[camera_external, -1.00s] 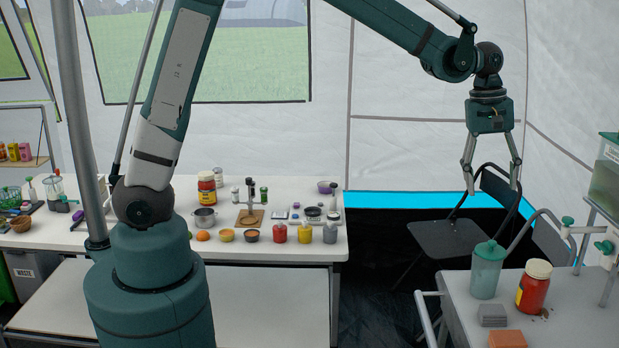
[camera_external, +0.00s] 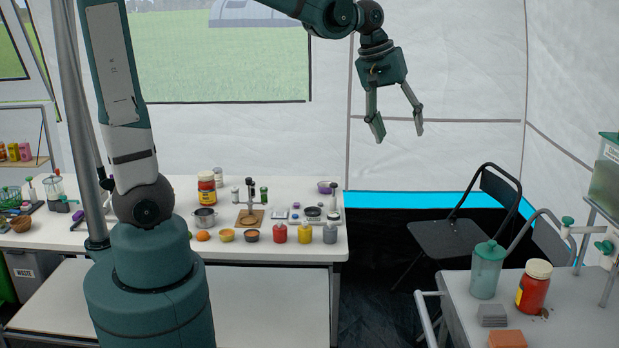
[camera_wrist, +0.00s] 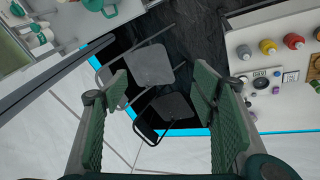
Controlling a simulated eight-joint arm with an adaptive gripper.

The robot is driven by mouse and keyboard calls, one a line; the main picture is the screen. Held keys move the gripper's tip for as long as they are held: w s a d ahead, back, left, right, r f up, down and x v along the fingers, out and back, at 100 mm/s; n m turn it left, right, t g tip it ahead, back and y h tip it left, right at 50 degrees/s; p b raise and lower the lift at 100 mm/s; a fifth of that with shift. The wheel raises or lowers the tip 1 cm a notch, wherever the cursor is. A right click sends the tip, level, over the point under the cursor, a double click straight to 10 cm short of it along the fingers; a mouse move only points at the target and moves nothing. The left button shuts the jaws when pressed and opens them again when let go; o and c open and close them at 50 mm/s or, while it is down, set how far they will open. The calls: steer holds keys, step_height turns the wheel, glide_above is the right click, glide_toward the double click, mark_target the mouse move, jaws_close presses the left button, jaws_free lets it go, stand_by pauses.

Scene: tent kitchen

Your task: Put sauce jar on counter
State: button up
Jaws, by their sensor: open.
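A red sauce jar (camera_external: 532,293) with a cream lid and yellow label stands upright on the cart (camera_external: 580,320) at the lower right. A similar red and yellow jar (camera_external: 207,188) stands on the white counter (camera_external: 120,195) at the left. The counter also shows at the upper right of the wrist view (camera_wrist: 258,38). My gripper (camera_external: 398,126) is high in the air, right of the counter and well apart from both jars. Its fingers are spread and empty, also in the wrist view (camera_wrist: 160,85).
Squeeze bottles (camera_external: 304,233), bowls (camera_external: 252,235) and a small scale (camera_external: 313,213) crowd the counter's right part. A lidded green container (camera_external: 486,270) stands beside the cart's jar. Black folding chairs (camera_external: 450,236) stand between cart and counter. Open air surrounds my gripper.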

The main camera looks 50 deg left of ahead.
steer(key=s+a+f+m+t+y, duration=0.1)
steer(key=s+a+f+m+t, duration=0.1)
steer(key=s+a, duration=0.7)
steer(key=s+a+f+m+t, duration=0.1)
steer(key=s+a+m+t, duration=0.1)
steer(key=s+a, duration=0.8)
steer(key=shift+s+a+f+y, duration=0.3)
steer(key=shift+a+f+y, duration=0.1)
steer(key=shift+a, duration=1.45)
steer(key=shift+c, duration=0.2)
